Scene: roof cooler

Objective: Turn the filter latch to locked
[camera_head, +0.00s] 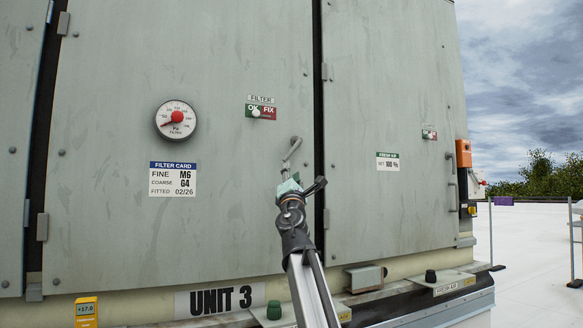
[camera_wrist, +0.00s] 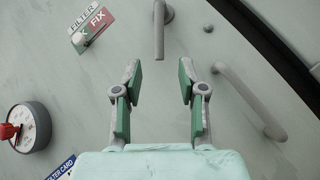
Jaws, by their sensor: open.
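The filter latch (camera_head: 292,148) is a grey bent lever on the panel below the FILTER sign. It hangs down and to the left from its pivot in the head view. In the wrist view the lever (camera_wrist: 159,38) points down from the top middle, its free end just beyond the gap between the fingertips. My gripper (camera_wrist: 160,75) is open and empty, its two green-padded fingers spread on either side of that gap. In the head view my gripper (camera_head: 288,182) is just below the lever. I cannot tell whether it touches it.
A green-and-red OK/FIX sign (camera_head: 261,112) with a white knob sits above the latch. A round gauge (camera_head: 176,119) and filter card (camera_head: 173,179) are at left. A grey bar handle (camera_wrist: 248,101) stands right of my fingers. A dark door seam (camera_head: 318,130) runs at right.

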